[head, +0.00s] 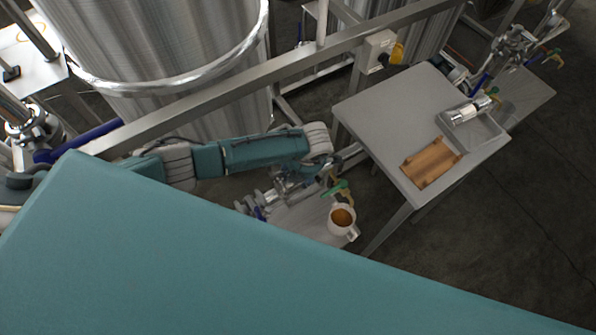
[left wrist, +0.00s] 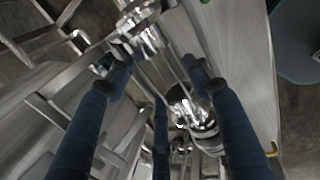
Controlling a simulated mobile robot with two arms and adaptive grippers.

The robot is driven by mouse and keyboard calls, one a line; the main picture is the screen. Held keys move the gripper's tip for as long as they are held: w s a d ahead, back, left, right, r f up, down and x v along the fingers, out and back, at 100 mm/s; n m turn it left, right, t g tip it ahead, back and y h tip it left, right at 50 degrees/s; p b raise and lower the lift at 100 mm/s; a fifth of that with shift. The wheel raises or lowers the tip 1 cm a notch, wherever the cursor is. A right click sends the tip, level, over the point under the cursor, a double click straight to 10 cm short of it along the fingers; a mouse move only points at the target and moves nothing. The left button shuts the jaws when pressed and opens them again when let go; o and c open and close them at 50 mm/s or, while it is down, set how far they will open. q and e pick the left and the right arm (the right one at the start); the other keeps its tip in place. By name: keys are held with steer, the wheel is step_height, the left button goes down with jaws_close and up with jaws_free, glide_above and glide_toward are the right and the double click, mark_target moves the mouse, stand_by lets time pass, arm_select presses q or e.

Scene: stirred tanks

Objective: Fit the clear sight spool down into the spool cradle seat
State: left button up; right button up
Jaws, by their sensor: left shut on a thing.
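A cylinder with bright metal ends and a pale middle, which looks like the clear sight spool (head: 470,110), lies in a shallow grey tray (head: 492,136) on the table at right. A brown block, which looks like the spool cradle (head: 430,163), sits beside the tray; its seat is too small to make out. In the head view my left arm ends well left of the table, among metal fittings. My right gripper is not in view.
The grey table (head: 390,110) is bare on its left half. A white mug (head: 342,222) with brown contents stands on a low surface near my left arm. A steel tank (head: 160,60), a rail (head: 240,85) and valve fittings (head: 290,182) crowd the left side.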

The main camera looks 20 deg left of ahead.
arm_select(q)
steer(key=shift+f+b, duration=1.15)
steer(key=shift+f, duration=0.15)
steer(key=o, duration=1.6)
steer(key=shift+r, duration=0.1)
